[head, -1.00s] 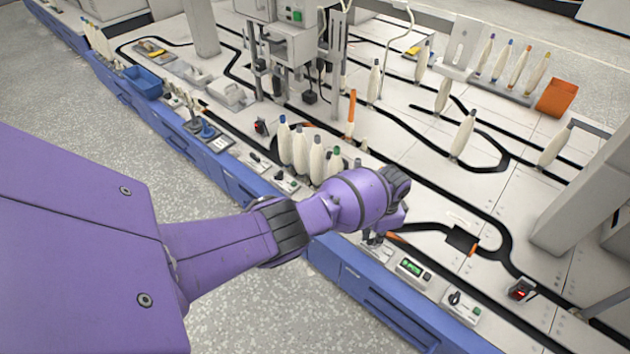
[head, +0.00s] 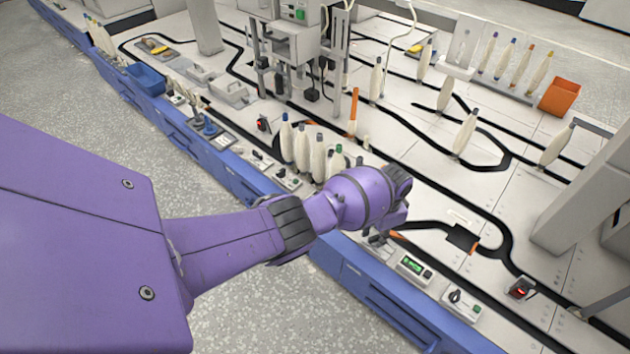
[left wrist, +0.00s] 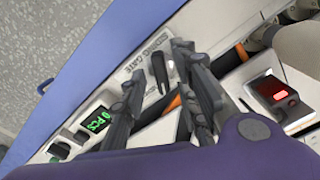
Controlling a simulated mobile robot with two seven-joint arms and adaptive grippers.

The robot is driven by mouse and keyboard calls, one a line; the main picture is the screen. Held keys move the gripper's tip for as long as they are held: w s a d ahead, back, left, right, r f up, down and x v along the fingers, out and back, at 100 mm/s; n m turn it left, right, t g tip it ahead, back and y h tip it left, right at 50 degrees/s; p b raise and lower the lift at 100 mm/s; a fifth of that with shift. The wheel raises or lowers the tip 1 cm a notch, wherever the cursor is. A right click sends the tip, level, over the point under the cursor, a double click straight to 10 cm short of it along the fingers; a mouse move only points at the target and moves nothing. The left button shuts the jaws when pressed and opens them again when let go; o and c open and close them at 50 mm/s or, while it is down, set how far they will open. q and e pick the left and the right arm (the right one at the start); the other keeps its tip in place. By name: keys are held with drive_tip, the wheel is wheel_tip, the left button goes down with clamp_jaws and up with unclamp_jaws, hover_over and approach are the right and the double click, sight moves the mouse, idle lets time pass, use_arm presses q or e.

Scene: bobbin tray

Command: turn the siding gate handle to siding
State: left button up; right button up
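In the left wrist view, a plate lettered "SIDING GATE" (left wrist: 143,60) lies flat on the bench top near its blue edge. A dark upright handle (left wrist: 159,74) stands beside the lettering. My left gripper (left wrist: 157,66) is open, one dark finger on each side of the handle. I cannot tell whether either finger touches it. In the head view my purple left wrist covers most of the left gripper (head: 378,234) and the handle area. My right gripper is not in view.
A counter with a green display (head: 413,266) and a box with a black knob (head: 455,297) sit along the front edge. Several cream bobbins (head: 302,147) stand close to the left forearm. A red-lit switch box (left wrist: 277,97) is right of the fingers in the wrist view.

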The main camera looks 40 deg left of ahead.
sight(378, 236)
use_arm(q)
drive_tip(key=shift+w+r, duration=0.15)
wheel_tip(378, 236, up, 12)
idle(0.7)
